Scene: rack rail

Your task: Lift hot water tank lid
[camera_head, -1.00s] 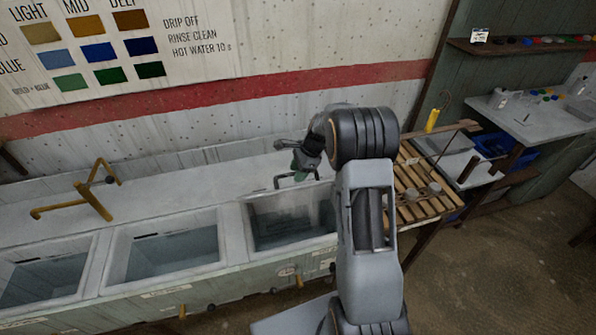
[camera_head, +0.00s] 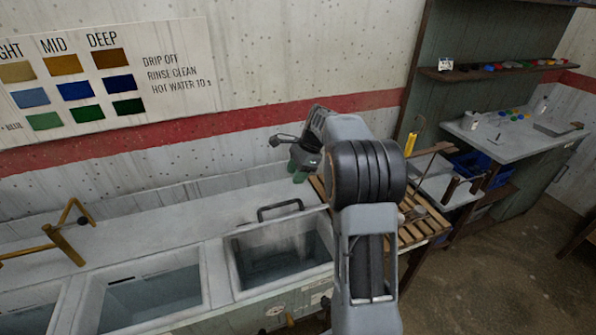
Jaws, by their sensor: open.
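The rightmost tank (camera_head: 226,262) is a white-rimmed basin in the counter, and its dark inside shows. A dark bar handle (camera_head: 280,208) stands at its back edge; I take it for the lid's handle. I cannot make out the lid panel clearly from this angle. My gripper (camera_head: 304,166) is open and empty, above and slightly right of the handle, apart from it. My arm hides part of the area to the right of the tank.
More basins (camera_head: 152,290) line the counter to the left, with a brass-coloured frame (camera_head: 66,232) behind them. A slatted wooden rack (camera_head: 425,226) lies right of my arm. A shelf and a side table (camera_head: 520,138) stand farther right. The wall carries a colour chart (camera_head: 75,85).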

